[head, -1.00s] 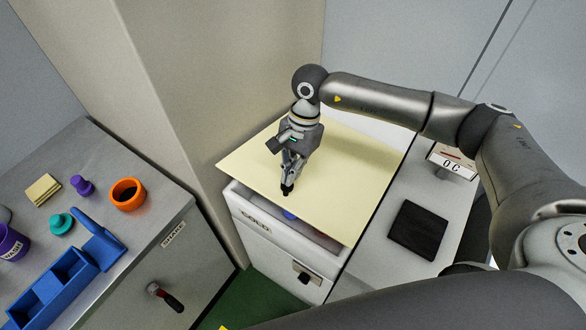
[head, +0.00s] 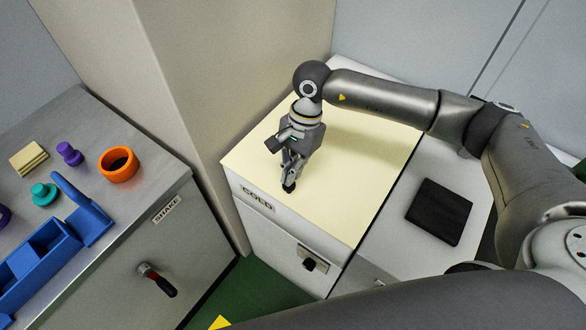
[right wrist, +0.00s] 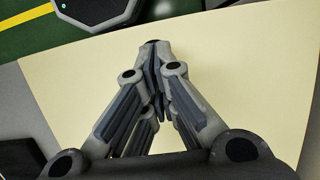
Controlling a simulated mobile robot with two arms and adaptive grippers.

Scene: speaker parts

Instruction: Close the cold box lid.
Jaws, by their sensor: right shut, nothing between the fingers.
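The cold box (head: 283,233) is a white cabinet with a "COLD" label and a dark latch on its front. Its cream lid (head: 345,190) lies flat over the top, and no gap shows along the front edge. My right gripper (head: 289,186) points down at the lid near its front left edge, shut and empty. Its tip appears to touch the lid or be just above it. In the right wrist view the closed fingers (right wrist: 155,50) show against the cream lid (right wrist: 245,60). My left gripper is not in view.
A grey "SHAKE" cabinet (head: 150,240) stands at left, carrying an orange ring (head: 118,164), a blue rack (head: 40,255), and purple and teal pieces. A black pad (head: 439,211) lies on the white surface right of the cold box. A beige wall column (head: 215,80) stands behind.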

